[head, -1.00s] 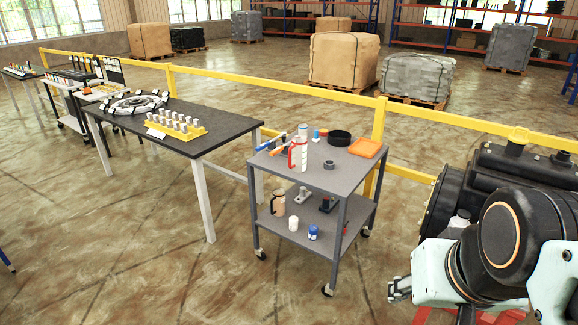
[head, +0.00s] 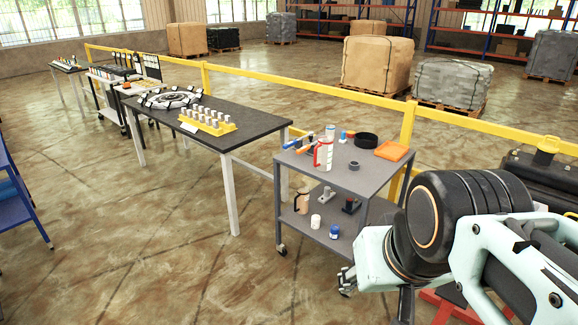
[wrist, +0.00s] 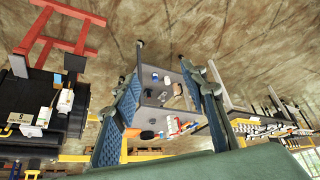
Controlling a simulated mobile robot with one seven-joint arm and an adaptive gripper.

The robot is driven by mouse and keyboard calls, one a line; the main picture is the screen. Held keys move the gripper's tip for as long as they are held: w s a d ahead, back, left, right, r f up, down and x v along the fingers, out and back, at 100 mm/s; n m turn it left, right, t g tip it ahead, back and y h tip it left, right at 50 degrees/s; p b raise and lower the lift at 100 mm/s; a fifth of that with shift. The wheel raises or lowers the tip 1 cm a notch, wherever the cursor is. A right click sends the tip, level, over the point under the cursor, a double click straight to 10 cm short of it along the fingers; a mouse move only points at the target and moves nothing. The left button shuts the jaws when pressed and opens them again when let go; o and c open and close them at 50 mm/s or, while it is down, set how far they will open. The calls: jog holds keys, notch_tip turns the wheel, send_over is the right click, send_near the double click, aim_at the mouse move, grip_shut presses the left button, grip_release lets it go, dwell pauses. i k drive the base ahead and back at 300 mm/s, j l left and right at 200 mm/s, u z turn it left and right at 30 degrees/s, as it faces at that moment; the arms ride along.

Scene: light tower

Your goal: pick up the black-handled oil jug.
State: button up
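A tan jug with a black handle (head: 302,201) stands on the lower shelf of a grey two-shelf cart (head: 345,183), near its left end. A white jug with a red handle (head: 323,155) stands on the cart's top shelf. My gripper (head: 346,282) is in front of the cart, apart from it, and is small and partly hidden by my arm in the head view. In the wrist view my gripper (wrist: 163,85) is open and empty, with the cart (wrist: 150,101) seen upside down beyond its fingers. The jug is too small to make out surely there.
The lower shelf also holds a white cup (head: 315,221), a blue-and-white container (head: 334,231) and small grey and dark devices. The top shelf holds an orange tray (head: 391,151) and a black ring (head: 366,139). A dark table (head: 235,128) stands left. Floor before the cart is clear.

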aim_at(302, 196)
jog(key=i+u, duration=0.1)
jog(key=u, duration=0.25)
jog(key=i+l+u, duration=0.1)
jog(key=u, duration=0.3)
jog(key=i+l+u, duration=0.45)
jog(key=i+l, duration=0.2)
jog(key=i+l+u, duration=0.15)
jog(key=l, duration=0.2)
jog(key=i+l, duration=0.15)
jog(key=l, duration=0.15)
jog(key=u, duration=0.05)
